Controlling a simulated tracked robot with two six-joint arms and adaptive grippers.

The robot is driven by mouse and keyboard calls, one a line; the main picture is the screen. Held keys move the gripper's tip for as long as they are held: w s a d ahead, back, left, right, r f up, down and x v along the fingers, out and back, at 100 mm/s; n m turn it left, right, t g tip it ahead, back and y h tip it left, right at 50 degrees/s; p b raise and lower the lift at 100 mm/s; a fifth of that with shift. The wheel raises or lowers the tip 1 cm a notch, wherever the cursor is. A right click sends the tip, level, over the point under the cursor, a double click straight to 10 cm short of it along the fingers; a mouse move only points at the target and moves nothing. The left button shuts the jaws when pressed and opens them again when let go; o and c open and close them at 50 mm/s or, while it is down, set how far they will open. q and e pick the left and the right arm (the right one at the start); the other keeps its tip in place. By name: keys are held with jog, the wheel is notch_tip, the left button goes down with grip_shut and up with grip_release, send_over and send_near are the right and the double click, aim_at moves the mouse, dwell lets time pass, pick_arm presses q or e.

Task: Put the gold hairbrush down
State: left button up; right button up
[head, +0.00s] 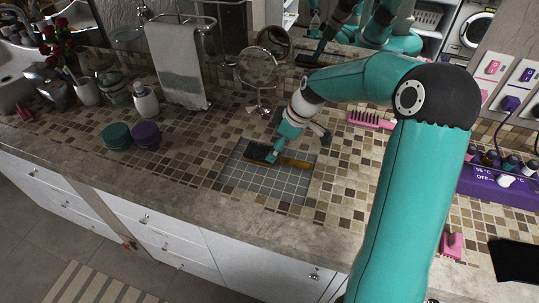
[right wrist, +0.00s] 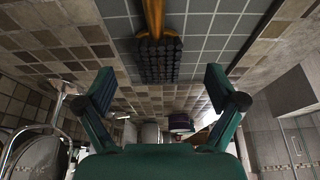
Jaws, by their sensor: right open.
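The gold hairbrush (head: 294,162) lies on a grey tiled patch (head: 289,190) of the counter. Its dark bristled head is at the left and its gold handle points right. In the right wrist view the dark brush head (right wrist: 160,62) shows ahead between my spread fingers, with the gold handle running up out of the picture. My right gripper (head: 271,155) is open, just at the brush's head end; it also shows in the right wrist view (right wrist: 158,80). Neither finger visibly touches the brush. My left gripper is not in view.
A round stand mirror (head: 258,70) is behind the brush. A pink comb (head: 371,119) lies behind to the right. Teal (head: 116,136) and purple (head: 146,134) round items stand left. A purple station (head: 490,182) is at the right. The counter in front of the patch is clear.

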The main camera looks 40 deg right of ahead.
jog(key=p+x, duration=0.1)
jog(key=x, duration=0.4)
jog(key=shift+w+d+r, duration=0.1)
jog(key=shift+w, duration=0.05)
jog(key=c, duration=1.4)
jog(key=shift+r, duration=0.1)
